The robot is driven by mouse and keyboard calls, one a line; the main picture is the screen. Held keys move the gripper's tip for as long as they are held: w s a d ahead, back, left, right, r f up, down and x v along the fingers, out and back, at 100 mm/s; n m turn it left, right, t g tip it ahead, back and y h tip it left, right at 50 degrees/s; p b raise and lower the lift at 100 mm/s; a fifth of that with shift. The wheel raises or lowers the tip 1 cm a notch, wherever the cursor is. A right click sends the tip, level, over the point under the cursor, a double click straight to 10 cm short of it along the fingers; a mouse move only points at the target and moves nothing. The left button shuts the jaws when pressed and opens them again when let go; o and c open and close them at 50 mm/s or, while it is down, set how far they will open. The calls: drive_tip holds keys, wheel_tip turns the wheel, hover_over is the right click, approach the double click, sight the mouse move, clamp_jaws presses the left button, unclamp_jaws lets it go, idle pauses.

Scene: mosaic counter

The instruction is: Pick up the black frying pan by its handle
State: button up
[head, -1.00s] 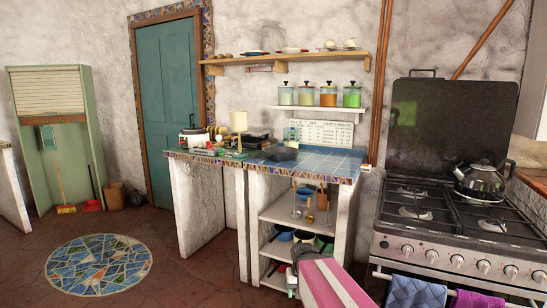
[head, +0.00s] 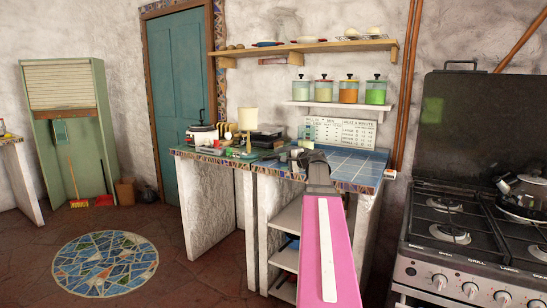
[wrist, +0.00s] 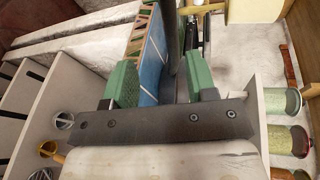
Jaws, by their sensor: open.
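The black frying pan is at the blue-tiled counter (head: 352,168), where my arm and gripper (head: 308,157) hide most of it in the head view. In the wrist view a dark strip that looks like the pan (wrist: 175,45) is seen nearly edge-on, close over the blue tiles. My gripper (wrist: 162,82) is open at the counter's front edge, its green-padded fingers apart. The dark strip and the tiled edge show between the fingers. I cannot tell which part of the pan lies nearest, or whether a finger touches it.
A lamp (head: 247,125) and clutter stand on the counter's left part. A shelf with several jars (head: 349,89) hangs above. Open shelves (head: 286,255) lie below the counter.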

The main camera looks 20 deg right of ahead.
sight(270, 158)
drive_tip(key=x, duration=0.3)
drive_tip(key=r+x, duration=0.1)
drive_tip(key=x, duration=0.7)
drive_tip(key=shift+w+r, duration=0.2)
drive_tip(key=shift+r, duration=0.05)
clamp_jaws()
